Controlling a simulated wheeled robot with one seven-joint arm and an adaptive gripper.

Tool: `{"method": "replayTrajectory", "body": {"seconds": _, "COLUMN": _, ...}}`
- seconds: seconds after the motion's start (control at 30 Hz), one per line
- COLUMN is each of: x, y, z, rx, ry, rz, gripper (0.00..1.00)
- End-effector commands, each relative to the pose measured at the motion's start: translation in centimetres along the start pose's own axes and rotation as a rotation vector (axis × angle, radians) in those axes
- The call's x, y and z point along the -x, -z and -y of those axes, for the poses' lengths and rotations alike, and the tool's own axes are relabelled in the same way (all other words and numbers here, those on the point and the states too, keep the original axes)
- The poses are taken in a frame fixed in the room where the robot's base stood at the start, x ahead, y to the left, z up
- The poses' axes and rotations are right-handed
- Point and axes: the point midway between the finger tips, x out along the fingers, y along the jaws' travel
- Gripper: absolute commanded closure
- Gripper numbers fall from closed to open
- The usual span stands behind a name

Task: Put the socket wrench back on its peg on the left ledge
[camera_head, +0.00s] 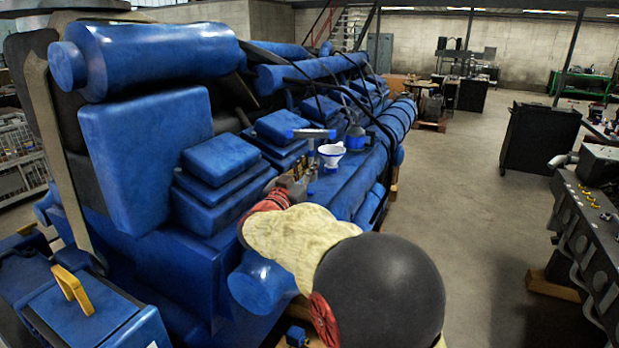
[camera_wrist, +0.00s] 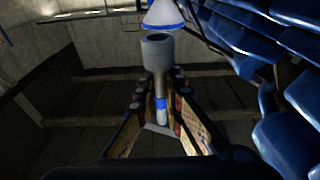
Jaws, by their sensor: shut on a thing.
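The socket wrench (camera_wrist: 157,82) shows in the wrist view as a grey shaft with a hollow grey socket at one end and a blue-and-white band lower down. My gripper (camera_wrist: 162,118) is shut on it, with its fingers on both sides of the banded part. In the head view my gripper (camera_head: 294,187) is over the blue engine's near side, partly hidden by my covered arm. A T-shaped blue and grey piece (camera_head: 313,134) rises just beyond it; I cannot tell if it belongs to the wrench. I cannot make out the peg or the left ledge.
A white funnel with a blue rim (camera_head: 331,153) is close to the gripper and also shows beyond the socket in the wrist view (camera_wrist: 163,16). The large blue engine (camera_head: 150,140) fills the left. Open floor (camera_head: 460,200) lies right, before a dark cabinet (camera_head: 540,138).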

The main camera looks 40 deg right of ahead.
Motion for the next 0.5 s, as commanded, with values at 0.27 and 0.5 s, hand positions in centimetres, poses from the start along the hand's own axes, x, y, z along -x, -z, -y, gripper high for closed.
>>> {"method": "replayTrajectory", "body": {"seconds": 0.27, "x": 0.3, "y": -3.4, "z": 0.3, "rx": 0.0, "ry": 0.0, "rz": -0.002, "gripper": 1.0}}
{"method": "replayTrajectory", "body": {"seconds": 0.5, "x": 0.3, "y": -3.4, "z": 0.3, "rx": -0.001, "ry": 0.0, "rz": -0.002, "gripper": 1.0}}
